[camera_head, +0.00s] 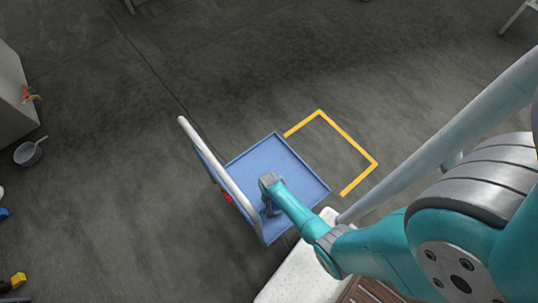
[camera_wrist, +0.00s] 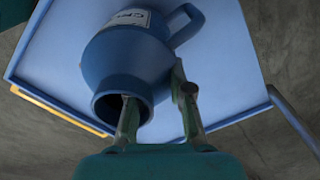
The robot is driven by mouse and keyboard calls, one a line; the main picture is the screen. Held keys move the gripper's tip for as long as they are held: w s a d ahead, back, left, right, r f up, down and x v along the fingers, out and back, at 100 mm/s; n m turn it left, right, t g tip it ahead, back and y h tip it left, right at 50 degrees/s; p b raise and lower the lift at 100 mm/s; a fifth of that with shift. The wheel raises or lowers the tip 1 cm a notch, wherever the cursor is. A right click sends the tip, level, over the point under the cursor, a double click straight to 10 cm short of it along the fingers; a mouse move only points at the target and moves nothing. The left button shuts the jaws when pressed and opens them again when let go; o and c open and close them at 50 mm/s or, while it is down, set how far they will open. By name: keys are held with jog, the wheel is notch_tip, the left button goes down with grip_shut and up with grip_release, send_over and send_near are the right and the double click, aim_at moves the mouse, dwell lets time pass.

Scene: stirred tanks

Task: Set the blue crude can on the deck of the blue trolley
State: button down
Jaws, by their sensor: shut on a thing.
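The blue crude can (camera_wrist: 125,55) shows in the wrist view, with a handle, a wide open mouth and a white label. My gripper (camera_wrist: 158,100) is shut on the can near its mouth, one finger at the mouth opening and one on the outer side. The deck (camera_wrist: 225,70) lies behind the can in the wrist view. I cannot tell whether the can touches it.
The trolley's pale push handle (camera_head: 220,165) rises along the deck's left side. A yellow floor marking (camera_head: 345,135) lies beside the trolley. A white perforated surface (camera_head: 305,275) is near its lower right. A grey pan (camera_head: 28,153) lies far left. Open floor surrounds the trolley's upper left.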

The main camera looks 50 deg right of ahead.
jog(key=shift+f, duration=0.1)
jog(key=c, duration=1.1)
grip_release()
jog(key=shift+o, duration=0.2)
notch_tip(320, 180, up, 12)
jog(key=s+a+r+n+t+h, duration=0.1)
jog(key=s+a+r+n+t, duration=0.5)
jog(key=s+r, duration=0.55)
jog(key=s+a+r+n+t, duration=0.1)
jog(key=s+r+t, duration=0.2)
jog(key=r, duration=0.7)
jog(key=s+a+r+n+t, duration=0.1)
jog(key=s+r+t, duration=0.1)
jog(key=r, duration=0.8)
jog(key=s+a+r+n+t, duration=0.1)
jog(key=s+a+r+t, duration=0.1)
jog(key=r, duration=0.9)
jog(key=shift+s+t+y, duration=0.4)
jog(key=shift+s+t, duration=0.4)
jog(key=shift+t, duration=0.1)
